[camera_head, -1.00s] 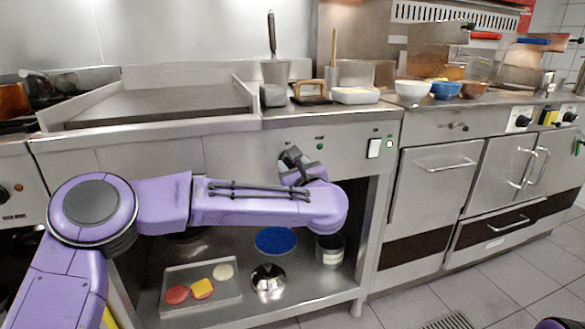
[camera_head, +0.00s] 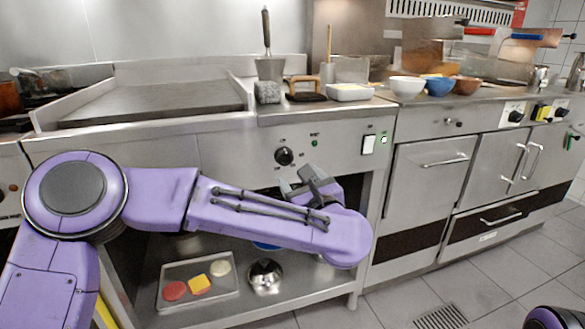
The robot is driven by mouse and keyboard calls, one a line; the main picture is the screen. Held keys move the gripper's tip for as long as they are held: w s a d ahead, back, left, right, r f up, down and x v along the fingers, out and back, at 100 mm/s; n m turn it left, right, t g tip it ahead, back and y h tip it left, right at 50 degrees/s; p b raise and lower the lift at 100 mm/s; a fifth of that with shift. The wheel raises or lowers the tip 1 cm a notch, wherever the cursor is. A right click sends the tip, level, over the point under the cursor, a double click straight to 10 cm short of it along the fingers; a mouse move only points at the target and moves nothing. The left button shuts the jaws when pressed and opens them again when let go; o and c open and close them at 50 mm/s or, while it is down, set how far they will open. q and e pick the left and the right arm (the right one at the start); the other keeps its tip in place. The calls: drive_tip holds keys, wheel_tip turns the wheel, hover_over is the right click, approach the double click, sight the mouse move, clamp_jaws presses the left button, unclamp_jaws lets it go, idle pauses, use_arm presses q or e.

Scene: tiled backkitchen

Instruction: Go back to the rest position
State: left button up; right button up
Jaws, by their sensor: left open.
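My left arm, purple, comes in from the left and reaches across the front of the steel griddle counter. My left gripper (camera_head: 312,180) is dark grey and open, with nothing seen between its fingers. It is in front of the counter's control panel, below and right of the black knob (camera_head: 284,156). Of my right arm only a purple piece shows at the bottom right corner; the right gripper is out of view.
The griddle (camera_head: 155,101) is bare. A tray (camera_head: 171,306) with food pieces and a metal bowl (camera_head: 265,277) are on the lower shelf. A white bowl (camera_head: 407,87) and a blue bowl (camera_head: 439,87) stand on the counter. The tiled floor (camera_head: 480,285) at right is clear.

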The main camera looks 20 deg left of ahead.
use_arm(q)
drive_tip(key=shift+s+d, duration=0.35)
drive_tip(key=shift+s, duration=0.25)
